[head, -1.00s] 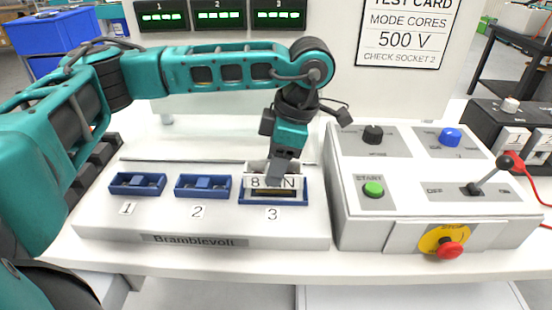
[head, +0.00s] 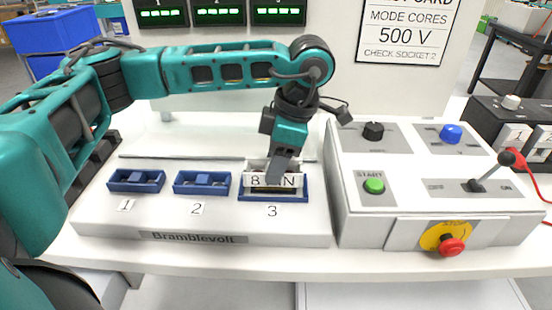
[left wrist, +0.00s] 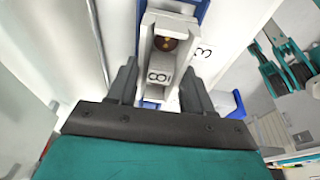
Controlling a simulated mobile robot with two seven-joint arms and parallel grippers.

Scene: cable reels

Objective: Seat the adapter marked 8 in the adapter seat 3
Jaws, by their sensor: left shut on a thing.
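My left gripper (head: 276,173) comes from above and is shut on the adapter, one finger covering part of the label. My right gripper is not in view.
Blue seats 1 (head: 136,182) and 2 (head: 202,184) stand to the left on the white panel. A control box (head: 415,205) with a green button, knobs, a lever and a red stop button stands close on the right. Three green-lit displays (head: 219,14) are above.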

